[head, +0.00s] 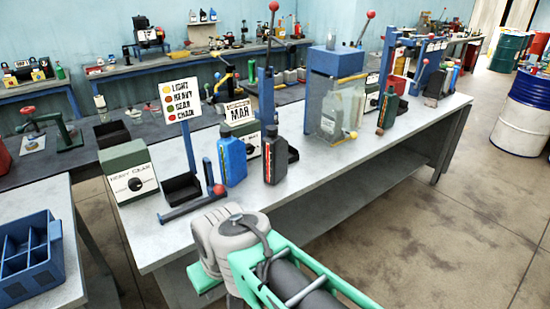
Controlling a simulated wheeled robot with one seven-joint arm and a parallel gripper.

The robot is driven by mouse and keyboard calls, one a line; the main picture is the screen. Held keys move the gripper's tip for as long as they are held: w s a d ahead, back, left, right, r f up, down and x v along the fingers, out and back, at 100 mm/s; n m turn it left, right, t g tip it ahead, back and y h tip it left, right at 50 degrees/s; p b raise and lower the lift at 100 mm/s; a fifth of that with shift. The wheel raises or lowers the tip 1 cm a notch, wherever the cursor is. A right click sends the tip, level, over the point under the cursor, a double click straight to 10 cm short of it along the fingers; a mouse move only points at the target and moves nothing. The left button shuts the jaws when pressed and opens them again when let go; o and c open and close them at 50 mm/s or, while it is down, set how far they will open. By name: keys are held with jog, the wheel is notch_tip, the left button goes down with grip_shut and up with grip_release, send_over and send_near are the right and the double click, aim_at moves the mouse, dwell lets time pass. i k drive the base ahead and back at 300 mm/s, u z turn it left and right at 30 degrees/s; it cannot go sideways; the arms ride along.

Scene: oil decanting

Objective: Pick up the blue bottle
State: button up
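The end of my arm (230,238) is at the bottom middle, in front of the bench edge and apart from the blue bottle. My gripper's fingers cannot be made out, so I cannot tell whether it is open or shut.
A red-knobbed lever (219,190) and a black bin (182,187) are left of the bottle. A clear tank (335,112) is to the right. A blue crate (28,255) is at left.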

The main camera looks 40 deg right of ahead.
aim_at(231, 150)
jog(key=z, duration=1.7)
jog(key=i, duration=0.9)
jog(key=u, duration=3.2)
jog(key=i, duration=0.5)
